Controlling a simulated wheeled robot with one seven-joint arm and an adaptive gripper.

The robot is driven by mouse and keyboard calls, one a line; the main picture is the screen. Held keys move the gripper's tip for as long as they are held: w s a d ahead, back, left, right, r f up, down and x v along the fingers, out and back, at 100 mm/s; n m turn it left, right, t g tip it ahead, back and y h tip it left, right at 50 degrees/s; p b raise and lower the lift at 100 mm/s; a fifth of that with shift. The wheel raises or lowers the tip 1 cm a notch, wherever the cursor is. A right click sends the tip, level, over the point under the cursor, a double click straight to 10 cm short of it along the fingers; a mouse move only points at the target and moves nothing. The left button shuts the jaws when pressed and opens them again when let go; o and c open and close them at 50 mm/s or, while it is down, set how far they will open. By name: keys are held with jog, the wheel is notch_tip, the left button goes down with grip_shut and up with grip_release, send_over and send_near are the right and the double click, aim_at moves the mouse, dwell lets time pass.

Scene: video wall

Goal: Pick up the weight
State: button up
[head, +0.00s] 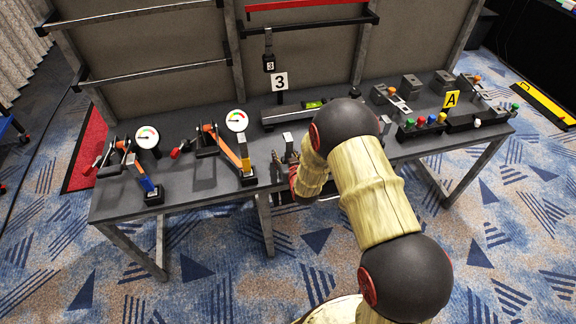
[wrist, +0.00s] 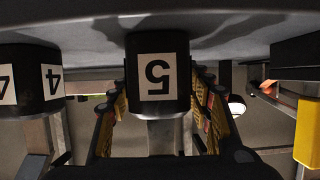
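A black weight with a white label "5" (wrist: 157,75) hangs upside down in the wrist view, its silver stem below the block in the picture. My gripper (wrist: 160,112) is open, with one yellow-padded finger on each side of this weight. Gaps show between the fingers and the stem, so I see no grip on it. In the head view my arm hides most of my gripper and this weight. Another black weight labelled "4" (wrist: 30,82) stands at the left of the wrist view, outside the fingers.
The dark table (head: 200,180) carries two gauge stands (head: 236,121), orange lever arms (head: 229,152) and a rail with a green part (head: 311,105). Coloured knobs (head: 421,121) stand at the right.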

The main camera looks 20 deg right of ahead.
grip_shut()
dwell(0.5)
dwell(0.8)
jog(key=shift+w+r, duration=0.1)
jog(key=shift+r, duration=0.05)
